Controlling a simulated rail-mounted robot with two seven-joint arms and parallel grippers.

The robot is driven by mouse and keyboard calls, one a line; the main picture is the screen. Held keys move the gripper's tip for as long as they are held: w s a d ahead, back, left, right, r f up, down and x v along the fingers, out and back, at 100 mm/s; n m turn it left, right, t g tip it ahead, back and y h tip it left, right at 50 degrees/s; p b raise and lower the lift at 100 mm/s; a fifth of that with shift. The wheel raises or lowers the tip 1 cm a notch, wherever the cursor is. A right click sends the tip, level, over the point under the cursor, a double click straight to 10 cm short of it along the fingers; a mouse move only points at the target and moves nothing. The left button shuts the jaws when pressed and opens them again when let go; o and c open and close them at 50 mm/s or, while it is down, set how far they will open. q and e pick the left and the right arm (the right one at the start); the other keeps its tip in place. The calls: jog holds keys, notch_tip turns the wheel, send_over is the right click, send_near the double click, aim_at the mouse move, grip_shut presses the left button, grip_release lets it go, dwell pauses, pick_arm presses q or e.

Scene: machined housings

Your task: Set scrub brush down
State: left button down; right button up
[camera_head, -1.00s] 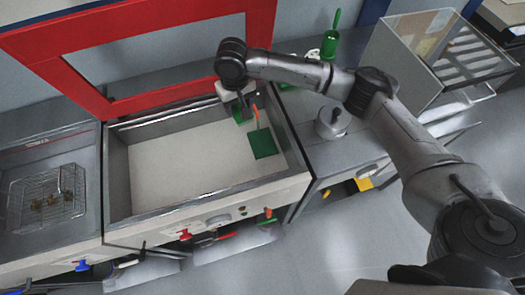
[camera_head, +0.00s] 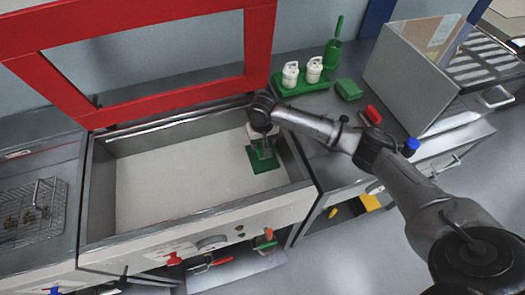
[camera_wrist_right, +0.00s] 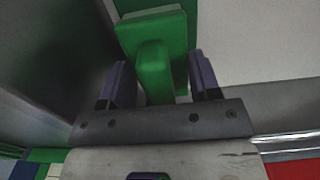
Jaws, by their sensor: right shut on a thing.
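A green thing that appears to be the scrub brush (camera_wrist_right: 154,68) sits between the fingers of my right gripper (camera_head: 263,151) in the right wrist view. My right gripper (camera_wrist_right: 158,86) is shut on it and points down inside the right end of the basin. A flat green pad (camera_head: 265,165) lies on the pale basin floor directly below the gripper. In the head view the gripper hides most of the brush. I cannot tell whether the brush touches the pad. My left gripper is not in view.
The pale basin floor (camera_head: 180,185) is clear to the left. A raised red frame (camera_head: 258,50) stands behind it. A wire basket (camera_head: 30,207) is at far left. On the right counter are a green holder with white bottles (camera_head: 300,87), a green block (camera_head: 348,89) and a red item (camera_head: 372,115).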

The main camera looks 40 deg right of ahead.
notch_tip(320, 180, down, 5)
jog(key=shift+b, duration=0.6)
jog(key=o, duration=0.8)
jog(key=shift+f, duration=0.1)
notch_tip(320, 180, up, 11)
jog(key=shift+w+f+p, duration=0.1)
jog(key=shift+f+p, duration=0.05)
jog(key=shift+p, duration=1.1)
jog(key=shift+r, duration=0.85)
